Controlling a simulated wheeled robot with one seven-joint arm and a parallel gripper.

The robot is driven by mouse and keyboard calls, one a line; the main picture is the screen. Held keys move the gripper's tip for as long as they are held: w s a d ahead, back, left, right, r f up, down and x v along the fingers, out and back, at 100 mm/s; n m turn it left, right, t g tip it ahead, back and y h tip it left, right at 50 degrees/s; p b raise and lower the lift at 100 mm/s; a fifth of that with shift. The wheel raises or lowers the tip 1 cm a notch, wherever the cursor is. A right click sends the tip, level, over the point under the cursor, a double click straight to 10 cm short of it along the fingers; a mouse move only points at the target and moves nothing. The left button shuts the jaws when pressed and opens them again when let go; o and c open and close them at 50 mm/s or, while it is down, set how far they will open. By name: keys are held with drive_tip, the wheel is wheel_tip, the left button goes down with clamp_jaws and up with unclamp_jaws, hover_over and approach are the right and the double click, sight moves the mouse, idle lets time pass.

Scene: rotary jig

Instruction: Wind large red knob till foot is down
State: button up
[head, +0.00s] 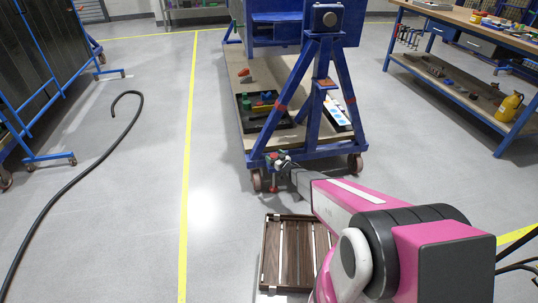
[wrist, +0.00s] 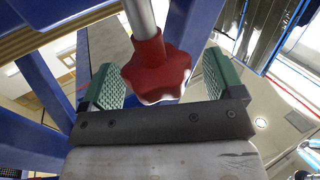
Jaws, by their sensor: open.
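The large red knob (wrist: 157,72) has a lobed rim and sits on a bright metal rod (wrist: 140,18) in the wrist view. My gripper (wrist: 165,80) is open, with one green ridged pad on each side of the knob. In the head view my gripper (head: 280,160) is at the lower front corner of the blue wheeled jig (head: 305,152).
A wooden slatted crate (head: 267,255) lies on the floor beside my arm. Blue frame beams (wrist: 45,85) pass close to the gripper. A workbench (head: 470,95) stands at right, and a black hose (head: 85,170) lies at left. The floor around the yellow line is clear.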

drive_tip(key=shift+w+a, duration=0.1)
drive_tip(key=shift+w, duration=0.1)
drive_tip(key=c, duration=0.9)
drive_tip(key=shift+m+t+h, duration=0.3)
drive_tip(key=shift+h, duration=0.1)
drive_tip(key=m+t+h, duration=0.1)
drive_tip(key=m+h, duration=0.1)
drive_tip(key=h, duration=0.1)
drive_tip(key=m+t+h, duration=0.2)
drive_tip(key=h, duration=0.1)
drive_tip(key=shift+a+m, duration=0.1)
drive_tip(key=shift+m, duration=0.2)
drive_tip(key=m+h, duration=0.3)
drive_tip(key=h, duration=0.2)
drive_tip(key=m+h, duration=0.3)
drive_tip(key=h, duration=0.2)
drive_tip(key=m+g+h, duration=0.2)
drive_tip(key=m+h, duration=0.1)
drive_tip(key=h, duration=0.1)
drive_tip(key=m+g+h, duration=0.2)
drive_tip(key=m+h, duration=0.1)
drive_tip(key=shift+w+g+h, duration=0.15)
drive_tip(key=shift+g+h, duration=0.25)
drive_tip(key=shift+m+g+h, duration=0.9)
drive_tip(key=shift+m+g, duration=0.2)
drive_tip(key=shift+g, duration=0.35)
drive_tip(key=shift+m+g+h, duration=0.9)
drive_tip(key=shift+m+g, duration=0.2)
drive_tip(key=shift+g, duration=0.35)
drive_tip(key=shift+r, duration=0.1)
